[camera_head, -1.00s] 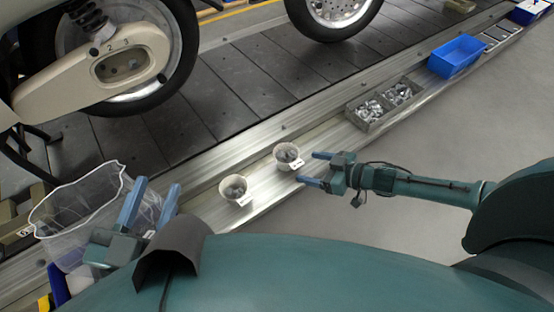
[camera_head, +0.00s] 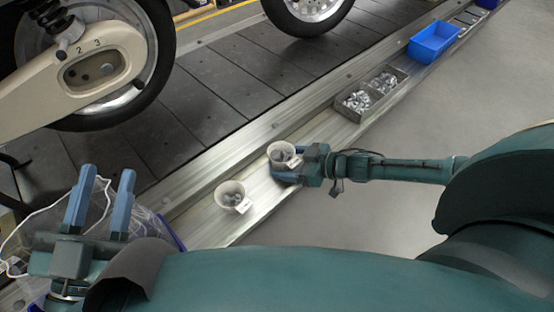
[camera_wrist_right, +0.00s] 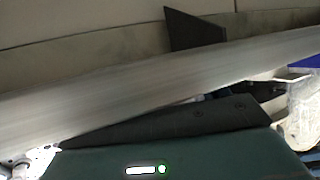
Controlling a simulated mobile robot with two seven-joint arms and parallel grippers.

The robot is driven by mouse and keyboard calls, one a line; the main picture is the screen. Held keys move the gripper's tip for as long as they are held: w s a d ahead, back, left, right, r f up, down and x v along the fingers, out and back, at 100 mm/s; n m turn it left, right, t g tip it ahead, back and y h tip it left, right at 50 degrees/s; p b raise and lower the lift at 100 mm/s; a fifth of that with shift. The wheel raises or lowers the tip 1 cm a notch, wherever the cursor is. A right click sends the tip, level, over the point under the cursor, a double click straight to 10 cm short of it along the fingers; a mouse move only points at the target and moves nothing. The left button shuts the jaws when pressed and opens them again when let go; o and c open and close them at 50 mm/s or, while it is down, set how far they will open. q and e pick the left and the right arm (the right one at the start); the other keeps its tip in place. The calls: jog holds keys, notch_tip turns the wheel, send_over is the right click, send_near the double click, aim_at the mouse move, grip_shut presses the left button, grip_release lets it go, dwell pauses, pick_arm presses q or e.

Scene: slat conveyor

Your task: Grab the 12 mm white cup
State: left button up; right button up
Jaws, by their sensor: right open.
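Two white cups with small metal parts inside stand on the metal ledge: a nearer cup (camera_head: 226,190) and a farther cup (camera_head: 278,152). Each has a small white label, too small to read, so I cannot tell which is the 12 mm cup. My right gripper (camera_head: 289,164) is open at the farther cup; one blue finger lies along its near side, and the other finger is partly hidden. I cannot tell whether the fingers touch it. My left gripper (camera_head: 100,200) is open and empty at the left, fingers pointing up.
A grey divided bin (camera_head: 345,108) of metal parts and a blue bin (camera_head: 434,42) stand farther along the ledge. A clear bag (camera_head: 140,222) is behind my left gripper. A motorcycle wheel (camera_head: 150,85) stands on the dark slats. The grey floor at right is clear.

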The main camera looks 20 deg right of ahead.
jog(key=c, duration=1)
jog(key=shift+r, duration=0.15)
jog(key=shift+c, duration=0.2)
